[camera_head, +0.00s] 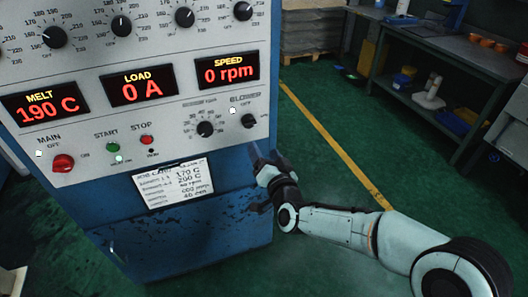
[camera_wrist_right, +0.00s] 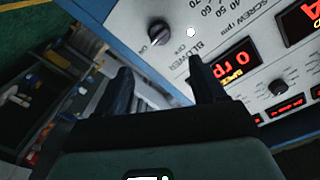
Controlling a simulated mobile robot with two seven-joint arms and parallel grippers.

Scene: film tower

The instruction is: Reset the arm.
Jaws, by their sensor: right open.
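My right arm comes in from the lower right in the head view. Its right gripper (camera_head: 258,180) is beside the right edge of the blue and grey control cabinet (camera_head: 225,225), below the blower knob (camera_head: 248,121). In the wrist view the two dark fingers of the right gripper (camera_wrist_right: 160,66) stand apart with nothing between them. The blower knob (camera_wrist_right: 158,33) shows beyond the fingertips there, apart from them. My left gripper is not in view.
A paper card (camera_head: 173,187) is on the cabinet. A workbench (camera_head: 440,50) stands at the right. Green floor between is clear.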

